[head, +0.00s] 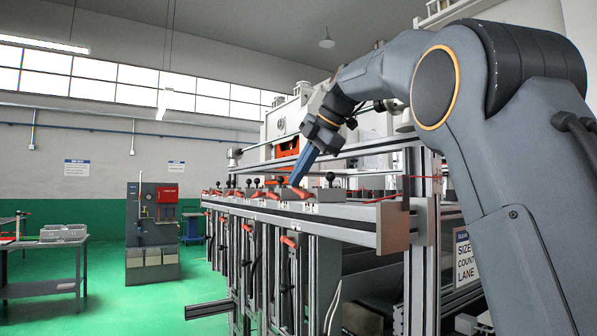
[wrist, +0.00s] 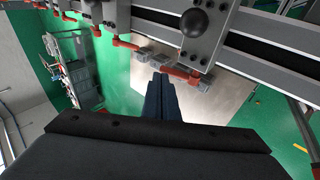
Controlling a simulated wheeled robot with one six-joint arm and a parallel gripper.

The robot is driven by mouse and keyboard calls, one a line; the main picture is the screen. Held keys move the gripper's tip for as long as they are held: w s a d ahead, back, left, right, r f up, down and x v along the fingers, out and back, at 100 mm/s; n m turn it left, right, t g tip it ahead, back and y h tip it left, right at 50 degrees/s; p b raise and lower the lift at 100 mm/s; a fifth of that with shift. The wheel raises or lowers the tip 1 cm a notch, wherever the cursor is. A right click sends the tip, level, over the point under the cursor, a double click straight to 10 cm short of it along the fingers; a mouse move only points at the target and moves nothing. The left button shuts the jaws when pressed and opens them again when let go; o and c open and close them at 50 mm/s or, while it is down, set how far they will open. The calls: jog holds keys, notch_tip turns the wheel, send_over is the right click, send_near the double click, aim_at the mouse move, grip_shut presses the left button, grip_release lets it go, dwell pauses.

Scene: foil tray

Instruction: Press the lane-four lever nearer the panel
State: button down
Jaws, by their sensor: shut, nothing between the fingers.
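Several red-orange levers line the front rail (head: 345,212), beside grey blocks with black ball knobs. One red lever (head: 301,193) is close by the fingertips in the head view. In the wrist view a red lever (wrist: 186,77) lies just right of the fingertips, and another red lever (wrist: 127,44) lies further up and left. No lane number is readable on them, so I cannot tell which is lane four or which of its levers is nearer the panel. My gripper (head: 294,182) has its blue fingers together, pointing down at the rail; they also show in the wrist view (wrist: 158,80). I cannot tell whether they touch a lever.
A black ball knob (wrist: 194,22) stands on a plate close to the fingers. A long upper rail (head: 330,157) runs behind the levers. A grey cabinet (head: 152,228) and a table (head: 45,246) stand far left, with open green floor between.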

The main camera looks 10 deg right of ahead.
jog(key=shift+w+a+f, duration=0.4)
jog(key=shift+w+f, duration=0.3)
jog(key=shift+w, duration=0.1)
jog(key=shift+s+d+b, duration=0.15)
jog(key=shift+s+b, duration=0.05)
jog(key=shift+b, duration=0.25)
jog(key=shift+s+d+f+b, duration=0.2)
jog(key=shift+s+b, duration=0.35)
jog(key=shift+b, duration=0.05)
jog(key=shift+r, duration=0.1)
notch_tip(320, 180, up, 13)
jog(key=w+p, duration=0.1)
jog(key=p, duration=0.6)
jog(key=shift+w+a, duration=0.2)
jog(key=shift+a, duration=0.25)
